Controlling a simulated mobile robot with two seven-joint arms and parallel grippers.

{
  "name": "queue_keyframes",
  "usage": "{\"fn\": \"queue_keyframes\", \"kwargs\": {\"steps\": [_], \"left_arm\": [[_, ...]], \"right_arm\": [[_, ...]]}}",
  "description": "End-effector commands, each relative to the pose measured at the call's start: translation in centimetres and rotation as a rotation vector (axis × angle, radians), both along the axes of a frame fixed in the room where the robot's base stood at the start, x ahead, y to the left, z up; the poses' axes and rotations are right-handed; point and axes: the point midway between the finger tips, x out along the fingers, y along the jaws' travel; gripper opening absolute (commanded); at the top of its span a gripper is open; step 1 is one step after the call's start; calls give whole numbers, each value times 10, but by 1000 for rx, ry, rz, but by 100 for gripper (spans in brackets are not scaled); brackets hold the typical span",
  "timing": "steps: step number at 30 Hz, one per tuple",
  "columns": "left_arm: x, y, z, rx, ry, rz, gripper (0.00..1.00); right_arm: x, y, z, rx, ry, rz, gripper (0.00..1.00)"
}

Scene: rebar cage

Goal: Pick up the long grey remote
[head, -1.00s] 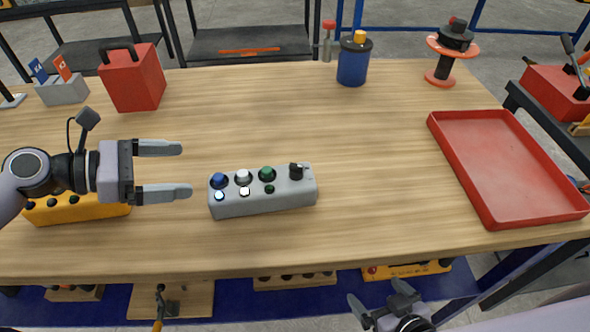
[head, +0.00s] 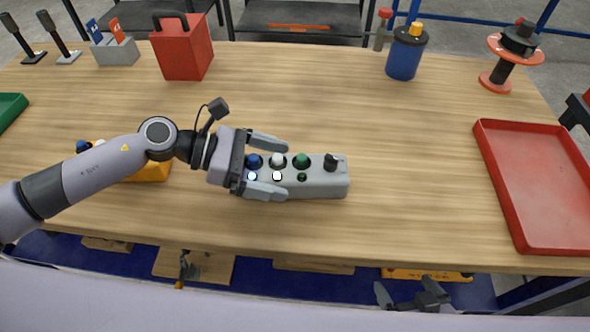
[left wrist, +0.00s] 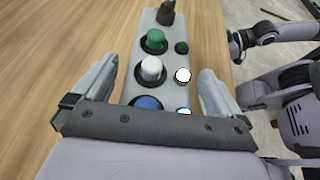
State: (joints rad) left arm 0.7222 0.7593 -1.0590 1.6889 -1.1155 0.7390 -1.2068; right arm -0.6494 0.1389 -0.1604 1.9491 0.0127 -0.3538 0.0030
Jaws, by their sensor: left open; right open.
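The long grey remote (head: 318,186) lies on the wooden table, with blue, white and green buttons and a black knob at its right end. It also shows in the left wrist view (left wrist: 163,50), running away between the fingers. My left gripper (head: 266,168) is open, with one finger on each side of the remote's left end. Whether the fingers touch it I cannot tell. My right gripper (head: 408,298) is open and empty, low in the head view beyond the table's front edge.
A yellow box with buttons (head: 152,172) is partly hidden behind my left arm. A red tray (head: 492,190) lies at the right. A red box (head: 182,52), a blue container (head: 405,58) and a spool (head: 503,75) stand at the back.

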Motion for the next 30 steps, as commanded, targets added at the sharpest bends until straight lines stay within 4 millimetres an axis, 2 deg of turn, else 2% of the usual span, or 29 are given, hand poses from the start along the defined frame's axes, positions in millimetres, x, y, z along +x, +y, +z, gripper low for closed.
{"fn": "queue_keyframes", "kwargs": {"steps": [5, 11, 12, 23, 26, 30], "left_arm": [[0, 0, 0, 0, 0, 1, 100], [0, 0, 0, 0, 0, 1, 38], [1, 0, 1, -3, -2, 1, 33], [1, 0, 9, -3, -4, 2, 33], [1, 0, 19, -3, -6, 1, 33], [2, 0, 45, -4, -9, 2, 33]], "right_arm": [[0, 0, 0, 0, 0, 0, 100], [0, 0, 0, 0, 0, 0, 100], [0, 0, 0, 0, 0, 0, 100], [0, 0, 0, -1, 0, -1, 100], [0, -1, 0, -1, 0, -1, 100], [0, -1, -1, -1, 0, -1, 100]]}}
